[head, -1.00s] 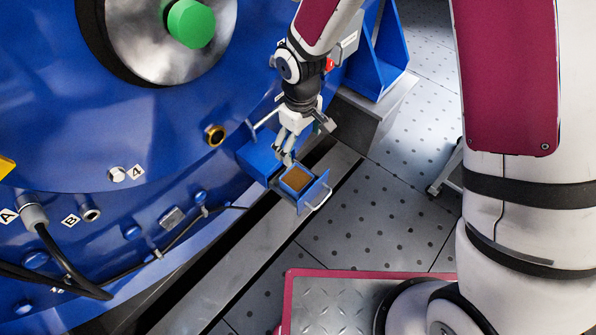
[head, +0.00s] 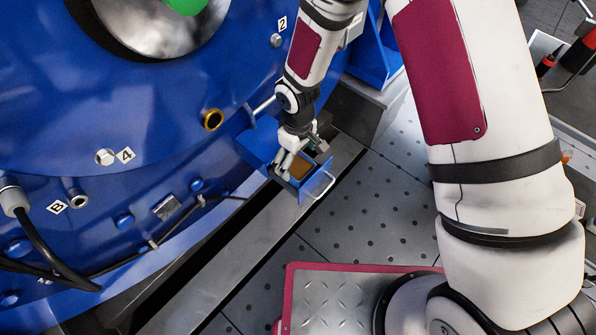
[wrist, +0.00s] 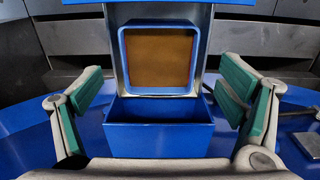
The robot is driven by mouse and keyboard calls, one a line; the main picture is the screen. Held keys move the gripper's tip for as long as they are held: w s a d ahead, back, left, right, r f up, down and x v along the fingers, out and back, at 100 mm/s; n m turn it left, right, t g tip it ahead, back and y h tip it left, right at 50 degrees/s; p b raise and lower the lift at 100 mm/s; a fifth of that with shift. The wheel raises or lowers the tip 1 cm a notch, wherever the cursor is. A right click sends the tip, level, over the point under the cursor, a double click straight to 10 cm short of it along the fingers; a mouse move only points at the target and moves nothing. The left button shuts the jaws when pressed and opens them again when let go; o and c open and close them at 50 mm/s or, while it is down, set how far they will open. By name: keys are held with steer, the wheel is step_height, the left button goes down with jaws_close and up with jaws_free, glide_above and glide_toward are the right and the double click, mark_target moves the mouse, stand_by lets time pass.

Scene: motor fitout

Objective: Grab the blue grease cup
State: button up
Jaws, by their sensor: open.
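The blue grease cup (wrist: 160,94) is a square, blue-rimmed cup filled with brown grease (wrist: 160,58), upright in the wrist view. It sits inside an open drawer with grey metal sides (wrist: 206,42). In the head view its brown top (head: 302,168) shows just right of my gripper (head: 285,166), which partly hides it. In the wrist view my gripper (wrist: 162,90) is open, with green pads wide apart on the left and right. The cup appears between them and farther out, with no visible contact. Nothing is held.
The drawer slides from a blue box (wrist: 158,138) fixed to the big blue motor housing (head: 110,120). A metal handle (head: 322,186) sticks out of the drawer front. A grey rail (head: 240,250) runs below.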

mark_target(298, 174)
step_height(298, 174, down, 4)
steer(key=shift+r+b, duration=0.1)
steer(key=shift+b, duration=0.55)
steer(key=shift+c, duration=0.5)
steer(key=c, duration=1.1)
steer(key=shift+c, duration=0.2)
